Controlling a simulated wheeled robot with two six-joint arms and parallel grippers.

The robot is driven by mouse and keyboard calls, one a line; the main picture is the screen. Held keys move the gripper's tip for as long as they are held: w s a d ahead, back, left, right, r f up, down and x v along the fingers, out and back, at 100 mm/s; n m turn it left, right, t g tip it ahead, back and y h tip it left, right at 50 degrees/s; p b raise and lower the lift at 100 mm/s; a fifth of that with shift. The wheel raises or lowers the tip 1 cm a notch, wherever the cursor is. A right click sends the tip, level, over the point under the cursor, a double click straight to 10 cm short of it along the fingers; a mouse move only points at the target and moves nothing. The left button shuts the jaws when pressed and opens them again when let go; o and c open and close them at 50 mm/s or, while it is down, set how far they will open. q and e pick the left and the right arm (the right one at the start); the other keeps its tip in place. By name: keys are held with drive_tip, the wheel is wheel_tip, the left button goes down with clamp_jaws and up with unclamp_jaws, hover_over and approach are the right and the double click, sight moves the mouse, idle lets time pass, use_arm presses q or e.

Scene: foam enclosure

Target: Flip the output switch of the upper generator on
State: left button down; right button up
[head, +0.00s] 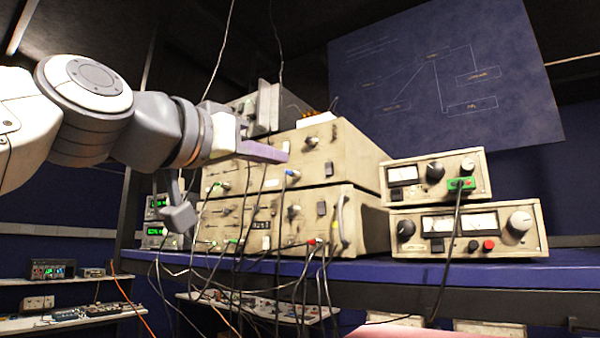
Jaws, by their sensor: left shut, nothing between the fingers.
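Two beige instruments are stacked at the centre of the blue shelf: an upper one (345,150) and a lower one (365,222). The upper one's front has a small dark rocker switch (329,169), a knob (312,141) and a cable plug near its lower edge. Whether the rocker is on or off is too small to tell, and no readable label marks the output switch. My left gripper (284,155) is shut and empty, in front of the upper instrument, left of that rocker, and hides part of its front. Whether it touches the front cannot be told. My right gripper is out of view.
Two smaller meter units, upper (402,193) and lower (500,243), stand stacked at the right. Black cables hang before the central instruments and over the blue shelf (400,272). Another grey unit sits on top, behind my gripper.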

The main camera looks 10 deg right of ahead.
use_arm(q)
drive_tip(key=shift+s+a+r, duration=0.1)
drive_tip(key=shift+s+r, duration=0.05)
drive_tip(key=shift+r, duration=0.25)
drive_tip(key=p, duration=0.8)
approach(328, 164)
drive_tip(key=x, duration=0.5)
drive_tip(key=shift+w+d+r, duration=0.2)
drive_tip(key=shift+w, duration=0.05)
drive_tip(key=shift+w+d+f, duration=0.1)
drive_tip(key=shift+w+d, duration=0.3)
